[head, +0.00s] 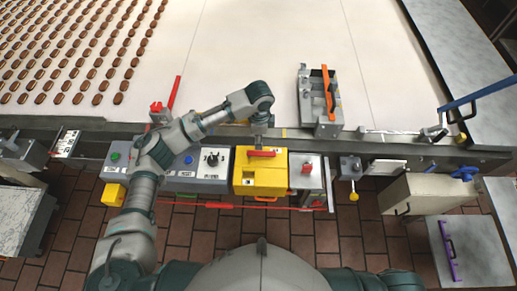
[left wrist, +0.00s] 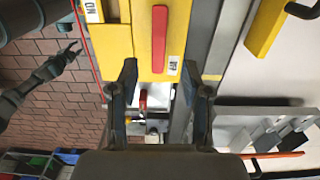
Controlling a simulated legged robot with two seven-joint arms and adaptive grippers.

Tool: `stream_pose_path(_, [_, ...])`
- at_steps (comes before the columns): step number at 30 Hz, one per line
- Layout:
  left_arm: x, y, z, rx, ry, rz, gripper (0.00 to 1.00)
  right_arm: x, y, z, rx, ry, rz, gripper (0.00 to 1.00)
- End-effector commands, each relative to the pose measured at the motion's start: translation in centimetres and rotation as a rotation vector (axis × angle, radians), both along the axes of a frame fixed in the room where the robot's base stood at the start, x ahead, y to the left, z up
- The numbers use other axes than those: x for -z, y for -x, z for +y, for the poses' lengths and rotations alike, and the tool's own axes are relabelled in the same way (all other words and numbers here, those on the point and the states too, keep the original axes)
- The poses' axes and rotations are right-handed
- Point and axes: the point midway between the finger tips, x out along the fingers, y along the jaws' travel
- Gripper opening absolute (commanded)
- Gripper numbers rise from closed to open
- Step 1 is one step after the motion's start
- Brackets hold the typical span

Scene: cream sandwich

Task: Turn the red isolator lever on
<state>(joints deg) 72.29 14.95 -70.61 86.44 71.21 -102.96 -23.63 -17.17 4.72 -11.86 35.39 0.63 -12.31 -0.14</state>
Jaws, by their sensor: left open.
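The red isolator lever (head: 262,153) lies across the top of the yellow box (head: 245,182). In the left wrist view, the red lever (left wrist: 159,38) is a straight bar on the yellow face, one end beside the "OFF" label (left wrist: 173,65). The "ON" label (left wrist: 92,10) is at the upper left, at the box's front edge. My left gripper (left wrist: 162,88) is open and empty, its fingers spread beyond the lever's OFF end. In the head view my left gripper (head: 260,138) hangs just behind the lever. A dark arm, apparently my right, ends in a small gripper (left wrist: 70,51); its jaws are unclear.
A grey panel with knobs (head: 207,162) stands left of the box, a light box with a red knob (head: 307,168) to the right. The metal conveyor rail (head: 375,140) runs behind. A grey fixture with an orange handle (head: 325,95) stands on the belt's edge.

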Motion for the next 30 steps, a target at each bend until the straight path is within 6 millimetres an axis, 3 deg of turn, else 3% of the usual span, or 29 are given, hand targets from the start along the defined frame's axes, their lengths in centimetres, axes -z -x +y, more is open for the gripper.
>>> stream_pose_path(6, [4.9,0.1,0.0,-0.001,0.000,0.001,0.48,-0.2,-0.1,-0.1,-0.001,0.003,0.001,0.40])
stream_pose_path(12, [7.6,0.0,0.3,0.000,0.004,0.000,0.48,-0.2,-0.1,-0.1,-0.001,0.005,0.002,0.40])
stream_pose_path(24, [8.4,0.0,0.1,0.001,0.002,-0.002,0.48,-0.3,-0.1,0.3,0.001,-0.001,0.001,0.40])
stream_pose_path(30, [8.4,0.0,-0.1,0.001,0.001,-0.002,0.00,-0.3,-0.1,0.4,0.001,-0.002,0.001,0.40])
